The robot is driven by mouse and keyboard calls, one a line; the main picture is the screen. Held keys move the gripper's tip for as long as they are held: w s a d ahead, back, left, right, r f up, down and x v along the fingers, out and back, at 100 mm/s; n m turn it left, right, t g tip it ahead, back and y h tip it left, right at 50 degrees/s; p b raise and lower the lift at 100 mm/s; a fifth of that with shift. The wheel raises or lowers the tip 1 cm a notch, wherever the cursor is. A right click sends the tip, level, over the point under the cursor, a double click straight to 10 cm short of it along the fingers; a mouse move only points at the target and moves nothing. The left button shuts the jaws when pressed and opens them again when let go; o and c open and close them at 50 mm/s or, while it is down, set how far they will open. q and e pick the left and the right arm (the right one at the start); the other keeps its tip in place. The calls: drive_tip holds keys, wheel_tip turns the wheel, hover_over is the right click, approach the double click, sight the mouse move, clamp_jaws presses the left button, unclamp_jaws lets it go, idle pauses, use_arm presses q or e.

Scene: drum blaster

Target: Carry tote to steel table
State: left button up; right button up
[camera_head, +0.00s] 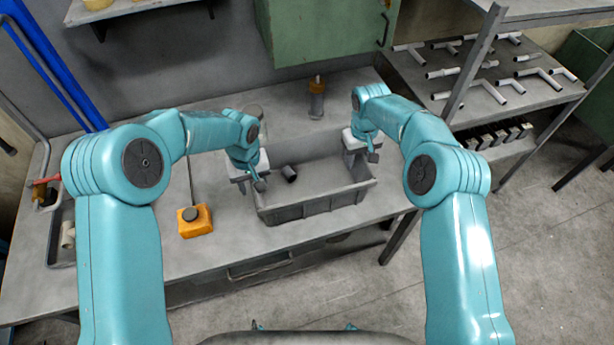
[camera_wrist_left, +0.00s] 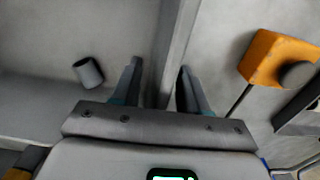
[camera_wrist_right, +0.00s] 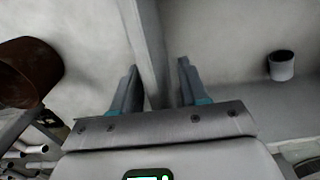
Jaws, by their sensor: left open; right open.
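A grey tote (camera_head: 318,204) stands on a grey table (camera_head: 225,250) in the head view, with a small dark cylinder (camera_head: 289,173) inside. My left gripper (camera_head: 252,182) is open at the tote's left end. In the left wrist view, the tote wall (camera_wrist_left: 172,50) runs between its fingers (camera_wrist_left: 158,88). My right gripper (camera_head: 361,154) is open at the tote's right end. In the right wrist view, the tote wall (camera_wrist_right: 150,45) runs between its fingers (camera_wrist_right: 157,88). I cannot tell whether any finger touches the wall.
An orange block with a dark knob (camera_head: 195,221) sits left of the tote. A brown bottle (camera_head: 317,98) stands behind it. A shelf at right (camera_head: 425,88) holds several white pipe pieces. A green cabinet (camera_head: 315,30) hangs behind. Open floor (camera_head: 540,250) lies at right.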

use_arm(q)
drive_tip(key=shift+s+d+r, duration=0.15)
drive_tip(key=shift+s, duration=0.05)
use_arm(e)
drive_tip(key=shift+s+d+r, duration=0.1)
drive_tip(key=shift+s+d, duration=0.05)
drive_tip(key=shift+s, duration=0.05)
use_arm(q)
drive_tip(key=shift+w, duration=0.1)
clamp_jaws()
use_arm(e)
drive_tip(key=shift+w, duration=0.1)
clamp_jaws()
use_arm(q)
drive_tip(key=shift+r, duration=0.1)
use_arm(e)
drive_tip(key=shift+r, duration=0.1)
